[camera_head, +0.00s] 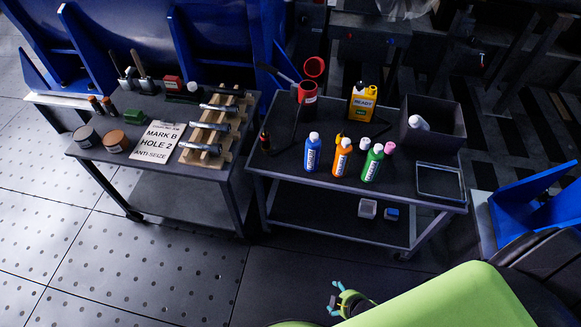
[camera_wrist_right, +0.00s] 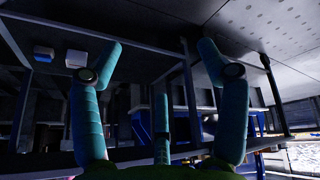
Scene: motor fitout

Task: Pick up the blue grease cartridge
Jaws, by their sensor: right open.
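The blue grease cartridge (camera_head: 312,154), a blue cylinder with a pale cap and a white label, stands upright on the right cart's top (camera_head: 290,168), near its front edge. An orange bottle (camera_head: 342,158) and a green bottle (camera_head: 372,164) stand to its right. My right gripper (camera_head: 336,298) is low in front of the cart, well short of the cartridge and apart from it. In the right wrist view its teal fingers (camera_wrist_right: 158,62) are spread with nothing between them. The cartridge cannot be made out there. My left gripper is not in view.
Behind the bottles stand a red can (camera_head: 307,93), a yellow jug (camera_head: 362,103) and a dark open bin (camera_head: 432,112). An empty tray (camera_head: 440,182) lies at right. Small boxes (camera_head: 367,208) sit on the lower shelf. Another cart (camera_head: 140,165) stands at left.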

